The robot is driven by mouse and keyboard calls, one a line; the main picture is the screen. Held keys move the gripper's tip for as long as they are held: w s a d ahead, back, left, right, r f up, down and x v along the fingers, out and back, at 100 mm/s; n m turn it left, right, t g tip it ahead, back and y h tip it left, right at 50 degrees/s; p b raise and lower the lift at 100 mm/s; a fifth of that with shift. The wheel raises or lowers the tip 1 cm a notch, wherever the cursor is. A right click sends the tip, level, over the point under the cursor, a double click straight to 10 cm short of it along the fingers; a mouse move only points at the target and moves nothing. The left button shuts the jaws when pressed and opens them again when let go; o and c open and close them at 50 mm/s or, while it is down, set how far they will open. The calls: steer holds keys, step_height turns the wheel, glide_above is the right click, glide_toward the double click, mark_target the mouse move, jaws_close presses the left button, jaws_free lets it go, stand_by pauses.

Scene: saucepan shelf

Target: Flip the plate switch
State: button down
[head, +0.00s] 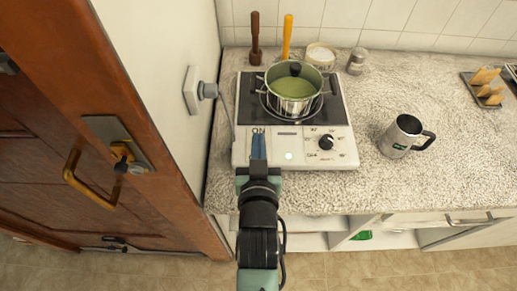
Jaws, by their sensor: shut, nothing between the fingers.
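The hot plate (240,152) is a white unit with a black top, standing on the counter near its front edge. Its sloping front panel carries an "ON" label (258,131), a round dark knob (326,142) and a small pale green light (288,156). My gripper (258,137) has its blue fingers shut and empty, over the left part of this panel just below the label. The switch itself is not clearly visible; the fingers cover that spot. I cannot tell whether the fingers touch the panel.
A lidded steel saucepan (291,106) with green contents stands on the plate. A steel mug (402,136) stands to the right. A wall socket and plug (196,91) are at left, with a cord running to the plate. A wooden door (60,140) is farther left. The right counter is mostly clear.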

steer(key=v, duration=0.3)
steer(key=shift+s+r, duration=0.15)
steer(key=shift+r, duration=0.35)
